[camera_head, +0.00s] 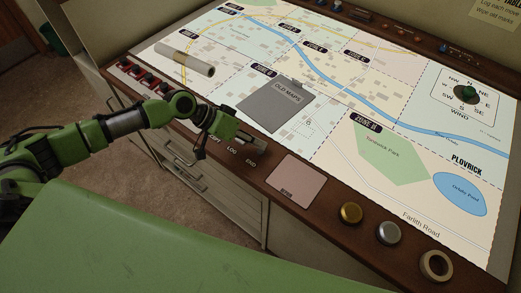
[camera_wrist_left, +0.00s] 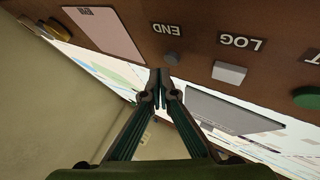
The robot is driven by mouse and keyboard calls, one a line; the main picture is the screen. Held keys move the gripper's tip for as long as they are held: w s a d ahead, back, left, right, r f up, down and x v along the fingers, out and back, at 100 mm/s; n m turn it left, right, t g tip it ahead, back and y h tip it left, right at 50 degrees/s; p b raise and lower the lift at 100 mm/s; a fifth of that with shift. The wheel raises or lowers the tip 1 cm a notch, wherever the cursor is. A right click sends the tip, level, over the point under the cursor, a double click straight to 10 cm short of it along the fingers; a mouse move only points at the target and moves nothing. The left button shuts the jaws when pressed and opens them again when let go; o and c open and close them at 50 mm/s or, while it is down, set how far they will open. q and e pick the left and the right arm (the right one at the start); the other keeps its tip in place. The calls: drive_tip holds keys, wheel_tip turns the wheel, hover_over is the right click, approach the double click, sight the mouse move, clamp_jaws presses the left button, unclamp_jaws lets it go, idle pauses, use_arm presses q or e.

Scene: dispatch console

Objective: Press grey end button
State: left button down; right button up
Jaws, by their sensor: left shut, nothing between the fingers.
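In the head view my left gripper (camera_head: 248,143) is over the console's front edge near the END label (camera_head: 251,162), and I cannot make out the button there. My right gripper is not in view.
A light grey LOG button (camera_wrist_left: 229,73) and a green button (camera_wrist_left: 307,97) are beside it. An OLD MAPS folder (camera_head: 270,112) lies behind.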

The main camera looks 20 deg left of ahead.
sight(258, 151)
use_arm(q)
drive_tip(key=shift+f, duration=0.4)
drive_tip(key=shift+f+b, duration=0.4)
drive_tip(key=shift+b, duration=0.05)
idle(0.4)
idle(0.3)
drive_tip(key=shift+r+p, duration=0.75)
drive_tip(key=shift+r, duration=0.1)
wheel_tip(258, 151, up, 5)
drive_tip(key=p, duration=0.4)
idle(0.7)
